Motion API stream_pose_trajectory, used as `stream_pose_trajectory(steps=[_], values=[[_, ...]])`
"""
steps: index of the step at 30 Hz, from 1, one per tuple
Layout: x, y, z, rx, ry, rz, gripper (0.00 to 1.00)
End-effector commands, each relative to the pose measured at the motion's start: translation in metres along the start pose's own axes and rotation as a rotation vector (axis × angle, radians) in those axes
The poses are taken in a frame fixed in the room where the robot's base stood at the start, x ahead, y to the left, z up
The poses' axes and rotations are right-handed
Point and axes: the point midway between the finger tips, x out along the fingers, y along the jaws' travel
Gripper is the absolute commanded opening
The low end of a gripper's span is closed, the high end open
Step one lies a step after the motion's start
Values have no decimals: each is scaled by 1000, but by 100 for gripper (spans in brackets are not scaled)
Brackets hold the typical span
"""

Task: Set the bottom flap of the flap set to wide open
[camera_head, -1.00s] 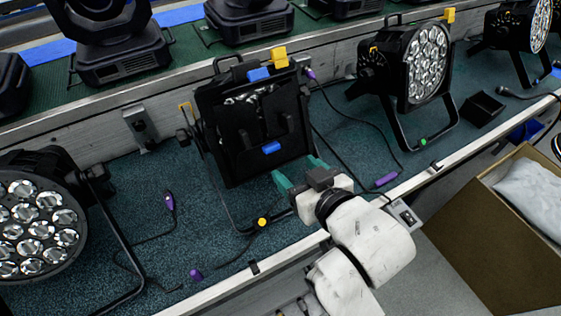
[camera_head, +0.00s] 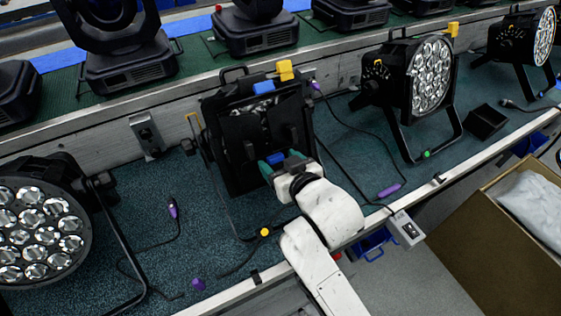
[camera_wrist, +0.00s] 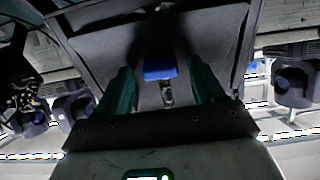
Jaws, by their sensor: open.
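The black flap set (camera_head: 238,128) is on the front of the par can in the middle of the head view. The bottom flap is a dark panel with a blue tab (camera_head: 277,158) at its edge, and the lenses show only in part above it. In the wrist view the bottom flap (camera_wrist: 95,40) spreads ahead of me, and its blue tab (camera_wrist: 160,73) appears between my fingers. My gripper (camera_head: 281,163) is open with green fingers, close to the tab. Whether the fingers touch the tab or flap cannot be told.
Par cans stand at the left (camera_head: 40,225) and right (camera_head: 430,75). A second blue tab (camera_head: 263,87) and a yellow piece (camera_head: 285,70) are at the flap set's top. Cables with purple connectors (camera_head: 389,190) lie on the teal surface. A cardboard box (camera_head: 490,250) stands lower right.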

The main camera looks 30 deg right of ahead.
Motion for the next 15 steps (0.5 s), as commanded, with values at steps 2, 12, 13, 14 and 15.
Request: stream_pose_trajectory(steps=[2, 12, 13, 14, 15], values=[[0, 0, 0, 0, 0, 0, 63], [0, 0, 0, 0, -1, 0, 31], [0, 0, 0, 0, -1, 0, 28], [0, 0, 0, 0, -1, 0, 25], [0, 0, 0, 0, -1, 0, 21]])
